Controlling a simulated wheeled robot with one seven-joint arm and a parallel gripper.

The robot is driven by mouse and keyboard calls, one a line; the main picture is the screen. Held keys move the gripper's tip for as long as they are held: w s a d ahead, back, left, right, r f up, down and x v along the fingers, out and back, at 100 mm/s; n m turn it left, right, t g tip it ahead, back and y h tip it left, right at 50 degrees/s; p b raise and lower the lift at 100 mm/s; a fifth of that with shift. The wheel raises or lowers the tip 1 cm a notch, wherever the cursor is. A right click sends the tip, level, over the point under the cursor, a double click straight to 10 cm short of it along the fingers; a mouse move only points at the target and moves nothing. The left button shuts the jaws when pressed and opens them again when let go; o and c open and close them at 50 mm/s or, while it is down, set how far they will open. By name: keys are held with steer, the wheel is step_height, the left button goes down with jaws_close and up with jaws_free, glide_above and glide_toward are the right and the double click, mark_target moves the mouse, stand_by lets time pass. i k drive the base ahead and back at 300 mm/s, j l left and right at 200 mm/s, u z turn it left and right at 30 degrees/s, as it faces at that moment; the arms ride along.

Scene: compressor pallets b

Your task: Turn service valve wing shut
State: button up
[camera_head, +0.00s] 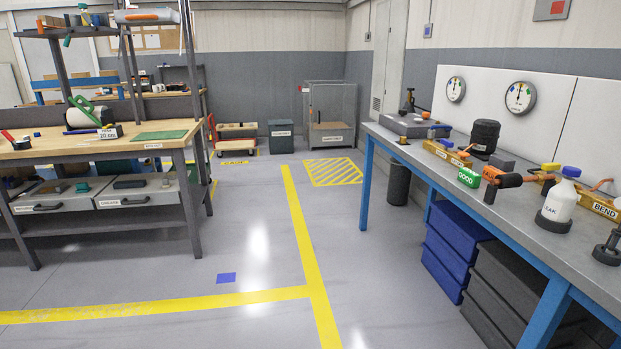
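Valve-like fittings stand on the grey-topped bench at the right; I cannot tell which one is the service valve. Another has a yellow cap (549,169) on a brass-coloured strip. A dark fitting with an orange lever (410,103) stands at the far end. Whether any wing is open or shut is too small to tell. My gripper is not in view.
The right bench (586,241) also holds a white spray bottle (560,203) and a black canister (484,136). Blue crates (446,250) and dark crates (496,290) fill the space under it. A wooden workbench (75,146) stands left.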

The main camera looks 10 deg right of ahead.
mark_target(446, 144)
steer(key=i+j+z, duration=0.1)
steer(key=i+z, duration=0.2)
steer(key=i, duration=0.2)
steer(key=i+j+z, duration=0.3)
steer(key=i, duration=0.25)
steer(key=i+j+z, duration=0.3)
steer(key=i, duration=0.15)
